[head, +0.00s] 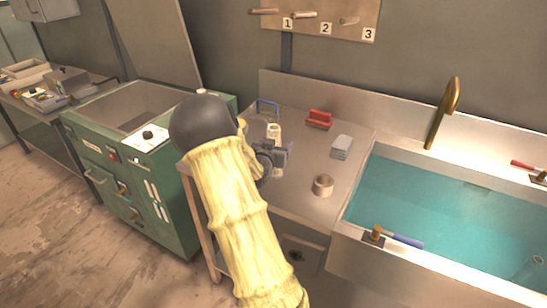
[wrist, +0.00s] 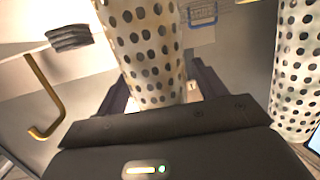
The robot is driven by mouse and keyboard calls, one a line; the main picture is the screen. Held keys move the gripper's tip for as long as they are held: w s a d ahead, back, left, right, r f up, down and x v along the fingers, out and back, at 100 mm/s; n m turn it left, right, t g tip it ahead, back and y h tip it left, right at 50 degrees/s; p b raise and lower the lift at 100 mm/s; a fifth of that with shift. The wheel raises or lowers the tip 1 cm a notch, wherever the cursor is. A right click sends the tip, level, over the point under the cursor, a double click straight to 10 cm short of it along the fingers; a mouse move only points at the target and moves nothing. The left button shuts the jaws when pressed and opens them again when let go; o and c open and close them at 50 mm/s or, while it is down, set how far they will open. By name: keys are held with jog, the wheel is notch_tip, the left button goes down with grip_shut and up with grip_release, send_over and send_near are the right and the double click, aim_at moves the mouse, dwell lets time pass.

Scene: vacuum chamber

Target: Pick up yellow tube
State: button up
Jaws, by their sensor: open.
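In the wrist view a pale cream-yellow perforated tube (wrist: 150,50) stands between the two fingers of my gripper (wrist: 160,95). My gripper is open around it; whether a finger touches it I cannot tell. A second pale perforated tube (wrist: 294,70) stands to the right, outside the fingers. In the head view my gripper (head: 275,153) is low over the left part of the metal counter, at a pale upright tube (head: 274,131) partly hidden by the gripper. A small yellow piece (head: 241,127) shows beside my sleeve, mostly hidden. Neither tube's colour is strongly yellow.
On the counter (head: 300,195) are a red holder (head: 319,119), a grey block (head: 341,147), a round cup (head: 323,185) and a blue-handled basket (head: 268,107). A water-filled sink (head: 450,210) with a brass faucet (head: 443,112) lies right. A green cabinet (head: 130,190) stands left.

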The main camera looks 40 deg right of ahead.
jog(key=c, duration=1.1)
jog(key=shift+o, duration=0.2)
jog(key=shift+r, duration=0.1)
notch_tip(320, 180, up, 10)
jog(key=shift+f+p, duration=0.1)
jog(key=shift+p, duration=0.25)
